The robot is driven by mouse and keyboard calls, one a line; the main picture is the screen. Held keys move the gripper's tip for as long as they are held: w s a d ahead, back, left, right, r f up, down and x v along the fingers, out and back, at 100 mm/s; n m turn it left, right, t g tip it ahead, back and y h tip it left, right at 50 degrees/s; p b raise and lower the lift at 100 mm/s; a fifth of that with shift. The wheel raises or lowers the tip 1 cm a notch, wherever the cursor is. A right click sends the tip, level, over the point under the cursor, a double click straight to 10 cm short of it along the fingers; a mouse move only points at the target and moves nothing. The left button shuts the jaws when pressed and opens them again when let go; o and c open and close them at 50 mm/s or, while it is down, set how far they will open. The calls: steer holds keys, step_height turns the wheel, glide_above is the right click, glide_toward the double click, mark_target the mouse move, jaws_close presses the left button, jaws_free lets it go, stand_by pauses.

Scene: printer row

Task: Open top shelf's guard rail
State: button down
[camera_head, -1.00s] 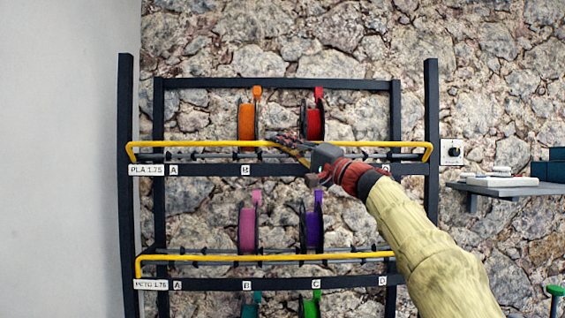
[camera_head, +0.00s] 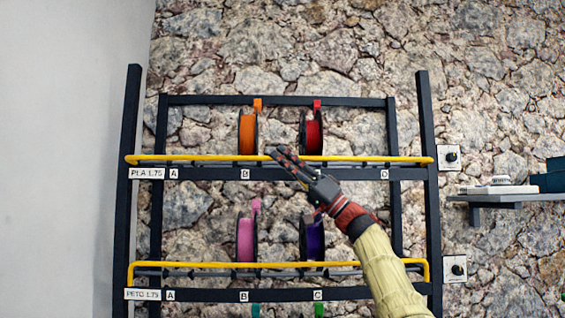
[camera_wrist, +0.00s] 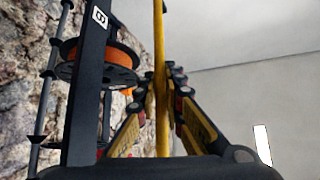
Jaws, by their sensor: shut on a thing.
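The top shelf's yellow guard rail (camera_head: 200,158) runs across the front of the upper shelf, just above the label strip marked PLA 1.75 (camera_head: 146,174). My gripper (camera_head: 280,155) is at the middle of this rail, between the orange and red spools. In the wrist view the yellow rail (camera_wrist: 159,40) passes between the two fingers of my gripper (camera_wrist: 163,90), which are closed on it. The fingers hide a short part of the rail in the head view.
An orange spool (camera_head: 247,133) and a red spool (camera_head: 312,131) stand behind the rail. The lower shelf has its own yellow rail (camera_head: 200,265), with pink (camera_head: 245,238) and purple (camera_head: 316,238) spools. A side shelf (camera_head: 505,198) stands at right.

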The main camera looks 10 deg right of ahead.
steer(key=shift+w+f+n+g+y, duration=0.1)
steer(key=shift+f+n+g+y, duration=0.2)
steer(key=shift+n+g, duration=0.35)
steer(key=shift+s+f+n+g+y, duration=0.1)
steer(key=shift+n+g+y, duration=0.25)
steer(key=shift+n+g, duration=0.3)
steer(key=shift+w+f+n+g+y, duration=0.15)
steer(key=shift+n+g+y, duration=0.3)
steer(key=shift+n, duration=0.35)
steer(key=shift+n+g, duration=0.3)
steer(key=shift+g, duration=0.05)
steer(key=c, duration=1.9)
jaws_free()
steer(key=v, duration=1.2)
